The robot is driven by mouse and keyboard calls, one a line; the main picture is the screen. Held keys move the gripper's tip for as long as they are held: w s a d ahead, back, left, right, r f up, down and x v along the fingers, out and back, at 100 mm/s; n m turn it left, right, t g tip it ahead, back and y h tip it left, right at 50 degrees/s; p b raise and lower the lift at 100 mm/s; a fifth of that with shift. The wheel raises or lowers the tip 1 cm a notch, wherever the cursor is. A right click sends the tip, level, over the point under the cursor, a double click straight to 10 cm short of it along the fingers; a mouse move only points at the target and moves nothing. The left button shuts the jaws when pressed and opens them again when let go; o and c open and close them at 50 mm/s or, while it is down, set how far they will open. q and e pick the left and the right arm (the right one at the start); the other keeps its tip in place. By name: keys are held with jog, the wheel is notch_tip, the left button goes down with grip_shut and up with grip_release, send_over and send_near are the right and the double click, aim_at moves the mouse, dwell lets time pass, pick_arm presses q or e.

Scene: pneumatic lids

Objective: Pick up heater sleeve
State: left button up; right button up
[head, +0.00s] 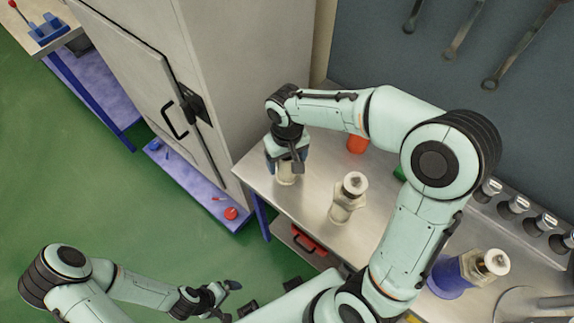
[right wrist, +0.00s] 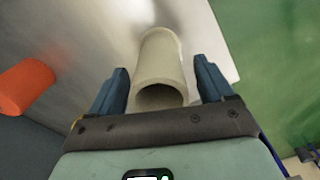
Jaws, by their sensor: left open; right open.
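The heater sleeve appears to be a beige hollow tube (right wrist: 160,62) standing on the metal workbench. In the right wrist view it lies between the two blue fingers of my right gripper (right wrist: 161,82), with a visible gap on each side. In the head view my right gripper (head: 285,163) is over the bench's left end, pointing down, and partly hides the sleeve (head: 287,180). The right gripper is open. My left gripper (head: 222,297) is open and empty, low over the green floor, away from the bench.
A pale fitting with a metal top (head: 348,196) stands right of the sleeve. An orange cylinder (head: 357,144) is behind. A blue cylinder (head: 447,280) and a similar fitting (head: 475,267) are further right. A tall grey cabinet (head: 240,70) stands close to the left.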

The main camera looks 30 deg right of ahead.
aim_at(284, 175)
jog(key=shift+f, duration=1.45)
jog(key=shift+r, duration=0.1)
jog(key=c, duration=1.2)
